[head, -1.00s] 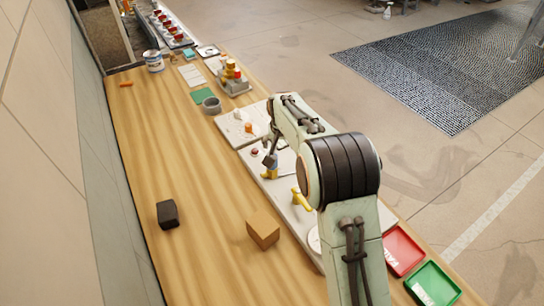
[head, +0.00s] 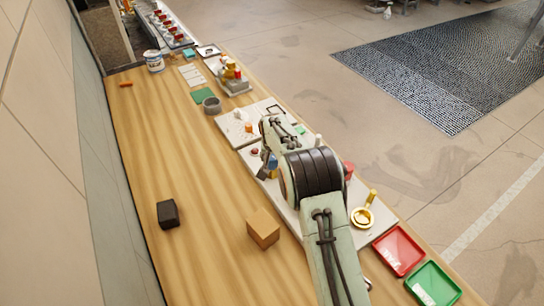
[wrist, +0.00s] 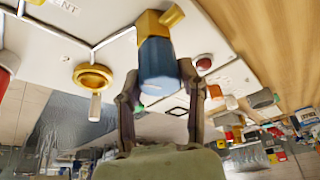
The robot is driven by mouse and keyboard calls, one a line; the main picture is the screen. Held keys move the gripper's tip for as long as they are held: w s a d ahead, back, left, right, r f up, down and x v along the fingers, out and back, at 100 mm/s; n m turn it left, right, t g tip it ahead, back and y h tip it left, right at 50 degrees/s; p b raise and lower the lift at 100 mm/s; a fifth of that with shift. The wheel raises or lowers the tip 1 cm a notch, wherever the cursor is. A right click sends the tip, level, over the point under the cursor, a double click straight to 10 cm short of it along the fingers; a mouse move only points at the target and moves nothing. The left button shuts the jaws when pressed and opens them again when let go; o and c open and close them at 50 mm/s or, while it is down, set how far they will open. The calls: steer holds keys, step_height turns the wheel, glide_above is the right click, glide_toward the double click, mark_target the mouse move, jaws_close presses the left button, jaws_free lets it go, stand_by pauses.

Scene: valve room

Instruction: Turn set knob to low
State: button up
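My gripper (wrist: 160,88) is at the white panel (wrist: 108,16), with one finger on each side of a blue cylindrical knob on a yellow body (wrist: 157,62). The fingertips lie close against both sides of the blue part. I cannot tell whether they press on it. In the head view the blue part (head: 272,166) shows beside my gripper (head: 264,166), partly hidden by the arm. No readable label marks a set knob or its low position.
A gold ring fitting with a handle (head: 362,216) stands at the panel's near right end. A dark red button (wrist: 204,62) is close to my right finger. A brown block (head: 263,229), a black block (head: 168,214), a red tray (head: 398,251) and a green tray (head: 433,285) lie on the bench.

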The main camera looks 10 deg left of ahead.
steer(key=c, duration=0.3)
steer(key=shift+c, duration=0.2)
steer(key=shift+n, duration=0.3)
steer(key=n+y, duration=0.1)
steer(key=n, duration=0.1)
steer(key=n+y, duration=0.1)
steer(key=n, duration=0.2)
steer(key=shift+g, duration=0.4)
steer(key=n+g, duration=0.1)
steer(key=n, duration=0.2)
steer(key=n+g+y, duration=0.1)
steer(key=n, duration=0.2)
steer(key=shift+n, duration=0.4)
steer(key=o, duration=1.2)
steer(key=shift+c, duration=0.2)
